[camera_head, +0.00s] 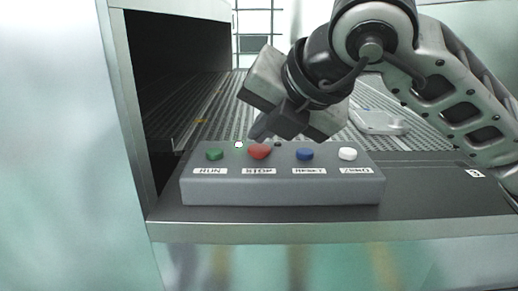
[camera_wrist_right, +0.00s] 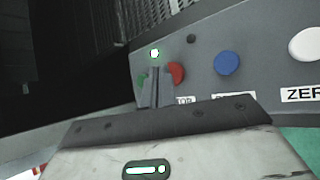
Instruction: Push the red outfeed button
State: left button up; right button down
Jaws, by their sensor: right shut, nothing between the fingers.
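The red button (camera_head: 259,151) sits on a grey control box above the label STOP. It also shows in the right wrist view (camera_wrist_right: 176,73), partly hidden by the fingers. My right gripper (camera_head: 258,134) is shut and empty, its tip just above and behind the red button in the head view. In the right wrist view the closed fingertips (camera_wrist_right: 155,76) are just left of the red button. I cannot tell whether they touch it. My left gripper is not in view.
The control box (camera_head: 283,190) also carries a green button (camera_head: 214,154), a blue button (camera_head: 304,154) and a white button (camera_head: 347,154). A small lit lamp (camera_head: 239,145) is beside the red button. Behind lies a conveyor with a pale casting (camera_head: 379,122); a cabinet wall (camera_head: 60,150) stands left.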

aim_at(263, 151)
jog(key=shift+f+b, duration=0.45)
jog(key=shift+b, duration=0.2)
dwell(0.6)
jog(key=shift+r, duration=0.1)
dwell(0.3)
jog(key=shift+r+p, duration=0.3)
jog(key=shift+r, duration=0.45)
jog(key=shift+r, duration=0.1)
jog(key=shift+r+p, duration=1.25)
jog(key=shift+r, duration=1.25)
jog(key=shift+f, duration=0.1)
